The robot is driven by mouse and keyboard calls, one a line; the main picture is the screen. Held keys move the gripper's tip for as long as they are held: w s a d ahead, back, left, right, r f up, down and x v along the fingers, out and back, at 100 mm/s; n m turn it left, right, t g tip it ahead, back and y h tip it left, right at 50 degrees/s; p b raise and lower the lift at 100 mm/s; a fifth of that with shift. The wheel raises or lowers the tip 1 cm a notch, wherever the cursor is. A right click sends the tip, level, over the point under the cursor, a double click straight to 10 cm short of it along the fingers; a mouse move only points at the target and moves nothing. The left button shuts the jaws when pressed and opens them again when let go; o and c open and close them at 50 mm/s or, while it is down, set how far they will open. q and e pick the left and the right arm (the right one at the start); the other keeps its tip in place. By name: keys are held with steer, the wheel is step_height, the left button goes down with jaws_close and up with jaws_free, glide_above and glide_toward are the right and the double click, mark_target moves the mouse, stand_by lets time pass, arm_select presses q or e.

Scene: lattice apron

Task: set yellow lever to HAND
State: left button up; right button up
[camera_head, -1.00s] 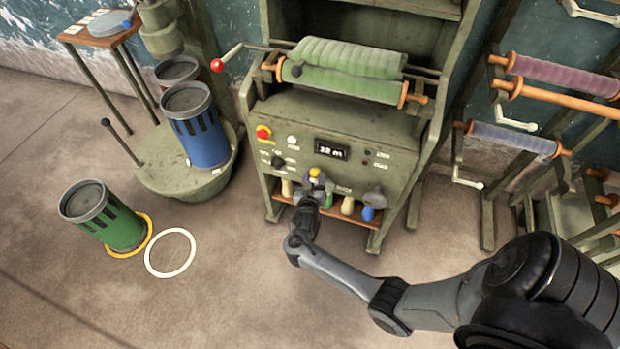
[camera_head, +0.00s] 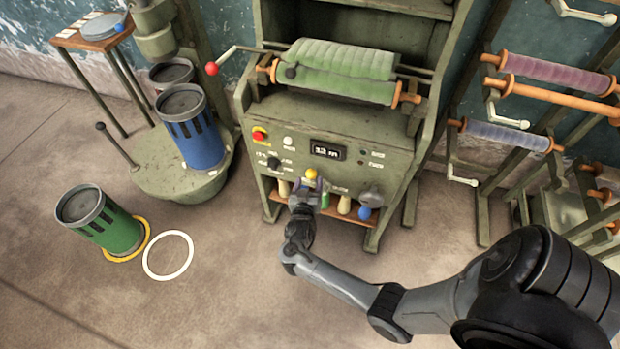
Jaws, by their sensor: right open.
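The yellow lever shows as a yellow ball knob (camera_head: 310,173) on the lower front of the green machine (camera_head: 400,130). My right gripper (camera_head: 308,187) is at the knob, just below it in the picture, with its fingers open. I cannot tell whether the fingers touch the lever. The gripper and wrist hide the lever's shaft, and the HAND mark is too small to read. My left gripper is not in view.
A red button (camera_head: 259,134), a black dial (camera_head: 274,163) and a display (camera_head: 326,151) sit on the panel. Bobbins stand on the shelf (camera_head: 350,217) below, including a blue one (camera_head: 364,213). A green can (camera_head: 112,232) stands on the floor at left, beside a white ring (camera_head: 168,282).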

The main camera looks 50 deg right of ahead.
steer(key=p+v, duration=0.2)
steer(key=v, duration=0.6)
steer(key=shift+a, duration=0.15)
steer(key=shift+f, duration=0.1)
